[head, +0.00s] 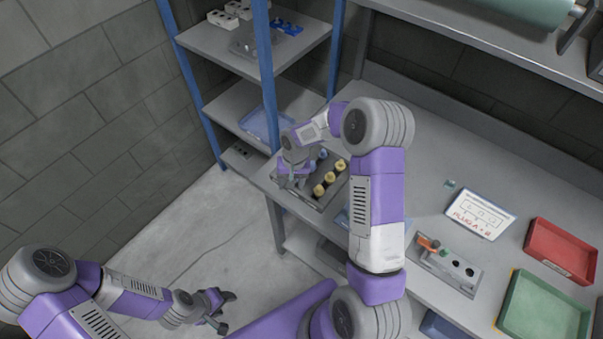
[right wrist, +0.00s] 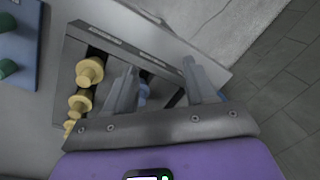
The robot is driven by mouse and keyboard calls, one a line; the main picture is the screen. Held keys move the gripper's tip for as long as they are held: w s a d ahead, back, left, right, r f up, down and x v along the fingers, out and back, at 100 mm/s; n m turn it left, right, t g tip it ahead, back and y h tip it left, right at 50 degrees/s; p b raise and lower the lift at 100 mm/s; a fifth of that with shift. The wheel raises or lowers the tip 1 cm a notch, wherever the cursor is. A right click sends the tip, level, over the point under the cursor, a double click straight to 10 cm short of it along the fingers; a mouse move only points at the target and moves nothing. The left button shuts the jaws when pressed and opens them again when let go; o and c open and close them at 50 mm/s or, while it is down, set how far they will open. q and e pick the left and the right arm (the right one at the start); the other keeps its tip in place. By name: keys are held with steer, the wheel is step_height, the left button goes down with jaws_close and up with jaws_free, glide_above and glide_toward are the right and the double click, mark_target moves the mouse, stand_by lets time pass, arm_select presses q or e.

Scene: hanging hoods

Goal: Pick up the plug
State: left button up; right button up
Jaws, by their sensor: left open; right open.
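A dark rack (head: 325,199) on the bench holds several yellow plugs (head: 330,178) and blue plugs near its left side. My right gripper (head: 292,184) is over the rack's left end, pointing down, open. In the right wrist view, its two fingers (right wrist: 160,68) are apart, and a blue plug (right wrist: 144,90) shows between them, close to the left finger and partly hidden by it. Yellow plugs (right wrist: 90,71) stand in a row left of the fingers. I cannot tell whether any finger touches a plug. My left gripper (head: 227,311) is open and empty over the floor, away from the bench.
A sign reading "PLUG A + B" (head: 480,214) lies on the bench near a socket panel with an orange part (head: 445,265). Red (head: 560,250) and green (head: 543,310) trays are at the right. A blue-post shelf (head: 265,75) stands behind the rack. Bare bench lies behind my right arm.

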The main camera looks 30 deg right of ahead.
steer(key=shift+m+h, duration=0.5)
steer(key=shift+h, duration=0.1)
steer(key=d+r, duration=0.1)
steer(key=w+d+r, duration=0.1)
steer(key=d+r, duration=0.1)
steer(key=d, duration=0.1)
steer(key=shift+w+r, duration=0.25)
steer(key=shift+w, duration=0.1)
steer(key=shift+d, duration=0.3)
steer(key=f, duration=0.7)
steer(key=shift+w+d, duration=0.25)
steer(key=shift+w, duration=0.1)
steer(key=shift+c, duration=0.2)
steer(key=c, duration=1)
